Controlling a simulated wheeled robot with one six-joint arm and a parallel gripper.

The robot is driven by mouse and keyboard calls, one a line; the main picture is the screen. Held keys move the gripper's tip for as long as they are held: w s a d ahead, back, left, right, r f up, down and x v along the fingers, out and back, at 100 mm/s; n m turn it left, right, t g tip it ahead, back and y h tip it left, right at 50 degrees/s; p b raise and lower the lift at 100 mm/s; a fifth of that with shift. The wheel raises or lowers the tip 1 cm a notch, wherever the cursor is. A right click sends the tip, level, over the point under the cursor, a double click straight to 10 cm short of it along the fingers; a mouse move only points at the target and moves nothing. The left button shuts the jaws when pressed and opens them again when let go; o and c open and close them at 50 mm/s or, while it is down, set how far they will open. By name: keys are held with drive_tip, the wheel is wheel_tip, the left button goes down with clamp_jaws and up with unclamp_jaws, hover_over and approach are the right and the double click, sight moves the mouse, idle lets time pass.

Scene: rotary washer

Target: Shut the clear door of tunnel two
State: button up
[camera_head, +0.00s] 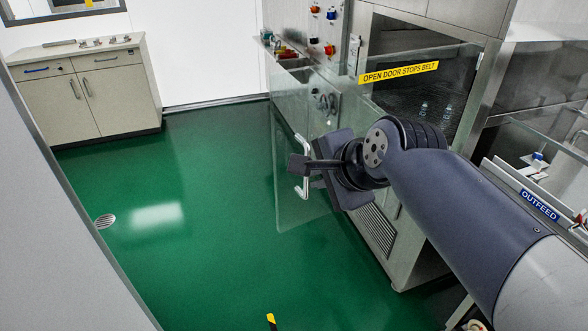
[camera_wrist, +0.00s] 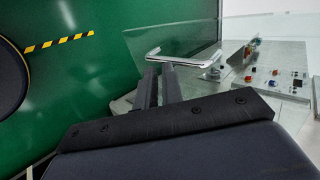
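The clear door (camera_head: 287,205) stands swung out from the front of the steel washer, over the green floor. It has a white upright bar handle (camera_head: 304,183). My gripper (camera_head: 299,164) is at the handle, and its dark fingers overlap it in the head view. In the wrist view the two fingers (camera_wrist: 160,68) reach up to the pale handle bar (camera_wrist: 190,57), with a narrow gap between them. I cannot tell whether they touch or grip the bar. The clear door pane (camera_wrist: 205,38) also shows behind the handle there. No tunnel number is readable.
The steel washer carries a yellow "OPEN DOOR STOPS BELT" label (camera_head: 398,72) over a dark opening. Coloured knobs (camera_head: 330,49) sit on a panel beyond. The outfeed rail (camera_head: 540,205) lies right, under my arm. A cabinet (camera_head: 88,90) stands back left. The green floor left is clear.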

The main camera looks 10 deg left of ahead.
sight(286, 173)
drive_tip(key=x, duration=0.8)
clamp_jaws()
drive_tip(key=shift+w+a+p, duration=0.85)
drive_tip(key=shift+w+a, duration=0.45)
drive_tip(key=shift+w, duration=0.25)
drive_tip(key=shift+w, duration=0.1)
